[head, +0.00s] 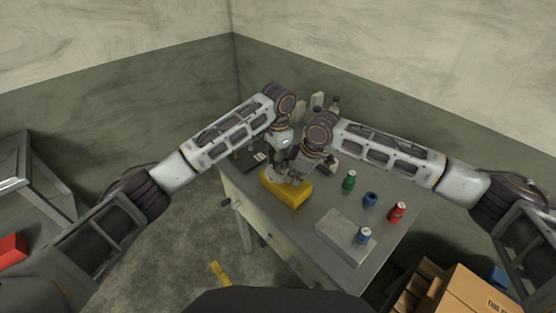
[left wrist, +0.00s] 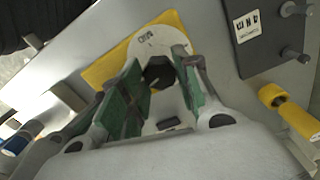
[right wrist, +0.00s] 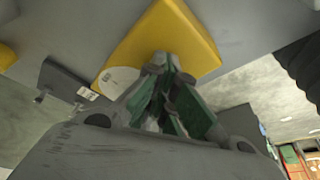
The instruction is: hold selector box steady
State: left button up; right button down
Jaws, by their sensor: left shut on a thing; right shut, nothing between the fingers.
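The yellow selector box (head: 290,194) lies on the grey table beneath both of my grippers. In the left wrist view, the box (left wrist: 105,70) has a white round dial (left wrist: 150,40) with a dark knob (left wrist: 158,73). My left gripper (left wrist: 160,68) is shut with its green-padded fingers around that knob. In the right wrist view, my right gripper (right wrist: 168,62) is shut and empty, its tips over the yellow box top (right wrist: 165,30), beside the dial (right wrist: 118,80). Whether the right tips touch the box is unclear. In the head view the grippers partly cover the box.
Green (head: 349,181), blue (head: 371,199) and red (head: 397,212) containers stand on the table's right side. Another blue one (head: 363,235) stands on a grey plate (head: 338,232). A dark panel with pegs (left wrist: 250,40) is near the left gripper. Cardboard boxes (head: 468,294) sit at lower right.

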pick_arm(q)
jog(key=shift+d, duration=0.2)
jog(key=o, duration=1)
jog(key=shift+a, duration=0.1)
jog(key=shift+s+d+r, duration=0.1)
jog(key=shift+d+r, duration=0.05)
jog(key=shift+r, duration=1.75)
jog(key=shift+d+r, duration=0.1)
jog(key=shift+r, duration=2.1)
jog(key=shift+a, duration=0.15)
jog(key=shift+c, duration=0.2)
